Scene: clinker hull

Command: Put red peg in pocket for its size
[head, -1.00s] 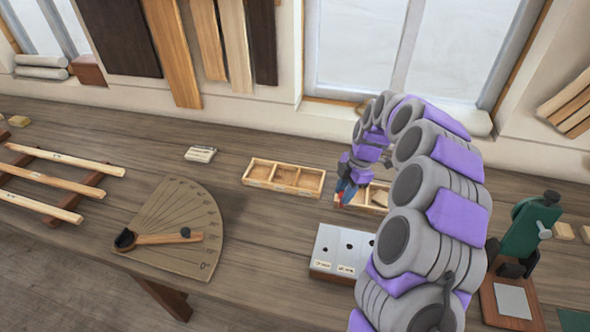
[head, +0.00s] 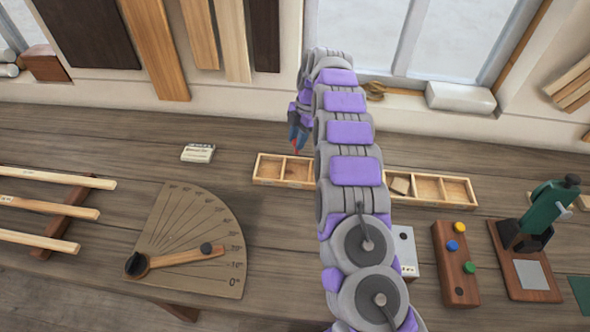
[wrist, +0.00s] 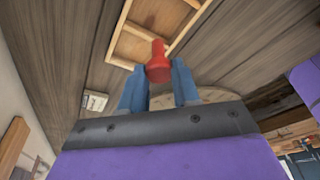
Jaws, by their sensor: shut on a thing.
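The red peg (wrist: 158,66) is held between the blue fingers of my gripper (wrist: 160,84) in the wrist view, its wider end towards the camera. In the head view my gripper (head: 296,141) is above the back of the left wooden tray, with a little red at its tip. This left tray (head: 268,182) has open pockets; its right part is hidden behind my arm. In the wrist view a pocketed tray (wrist: 119,62) lies beyond the peg, which is apart from it. A right pocketed tray (head: 430,200) holds a small wooden piece (head: 400,186).
A peg block (head: 452,275) holds yellow, blue and green pegs. A pale block with holes (head: 405,250) is partly behind my arm. A green clamp-like tool (head: 535,215) stands right. A protractor board (head: 190,250) and a small labelled block (head: 198,153) lie left.

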